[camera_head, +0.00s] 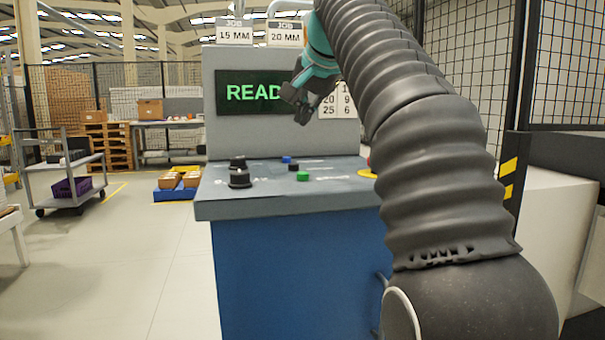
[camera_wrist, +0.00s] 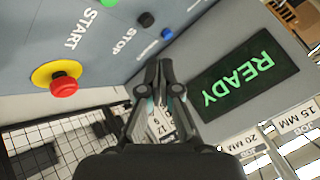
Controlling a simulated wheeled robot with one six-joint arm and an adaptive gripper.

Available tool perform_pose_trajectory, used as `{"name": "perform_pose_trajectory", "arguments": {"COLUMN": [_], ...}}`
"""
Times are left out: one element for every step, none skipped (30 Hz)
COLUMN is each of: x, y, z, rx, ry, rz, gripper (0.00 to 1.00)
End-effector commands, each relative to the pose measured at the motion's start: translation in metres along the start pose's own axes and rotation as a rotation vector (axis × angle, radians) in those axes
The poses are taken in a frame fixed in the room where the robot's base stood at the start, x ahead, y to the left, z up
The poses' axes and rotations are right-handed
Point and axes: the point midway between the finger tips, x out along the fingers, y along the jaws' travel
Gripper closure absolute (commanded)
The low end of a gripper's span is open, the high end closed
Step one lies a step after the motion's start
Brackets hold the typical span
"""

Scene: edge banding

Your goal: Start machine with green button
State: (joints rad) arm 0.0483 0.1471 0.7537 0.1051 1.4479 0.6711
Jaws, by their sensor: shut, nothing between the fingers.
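The green button (camera_head: 303,176) sits on the grey sloped top of the control console (camera_head: 265,206). In the wrist view the green button (camera_wrist: 109,3) is at the top edge, partly cut off, near the START lettering (camera_wrist: 81,29). My gripper (camera_head: 303,113) is above and behind the button, in front of the upright panel, apart from the console top. In the wrist view my gripper (camera_wrist: 158,65) has its fingers together with nothing between them. The display (camera_wrist: 248,75) reads READY; my gripper partly covers it in the head view.
A red emergency button (camera_wrist: 64,86) on a yellow disc is near START. A black button (camera_wrist: 146,19) is by STOP, with a blue button (camera_wrist: 167,33) nearby. Black knobs (camera_head: 239,179) stand on the console's left.

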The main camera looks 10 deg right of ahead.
Motion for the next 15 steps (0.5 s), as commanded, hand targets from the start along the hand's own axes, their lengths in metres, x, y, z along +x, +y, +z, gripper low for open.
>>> {"name": "perform_pose_trajectory", "arguments": {"x": [0.002, 0.003, 0.006, 0.007, 0.009, 0.013, 0.015, 0.017, 0.020, 0.023, 0.029, 0.034, 0.036, 0.039, 0.042], "y": [0.002, 0.003, 0.005, 0.006, 0.008, 0.010, 0.012, 0.013, 0.015, 0.017, 0.021, 0.025, 0.026, 0.028, 0.031], "z": [0.003, 0.004, 0.006, 0.008, 0.009, 0.011, 0.013, 0.015, 0.017, 0.019, 0.023, 0.026, 0.028, 0.030, 0.032], "rx": [0.000, 0.000, -0.001, -0.001, -0.001, -0.002, -0.002, -0.002, -0.002, -0.002, -0.002, -0.003, -0.003, -0.003, -0.003], "ry": [0.000, -0.001, -0.002, -0.002, -0.002, -0.002, -0.003, -0.001, -0.002, -0.002, -0.002, -0.001, -0.001, -0.001, -0.001], "rz": [0.000, 0.000, 0.000, 0.000, -0.001, -0.001, 0.000, -0.001, -0.001, 0.000, -0.001, -0.001, -0.001, -0.001, -0.001], "gripper": [1.00, 1.00, 1.00, 1.00, 1.00, 1.00, 1.00, 1.00, 1.00, 1.00, 1.00, 1.00, 1.00, 1.00, 1.00]}}
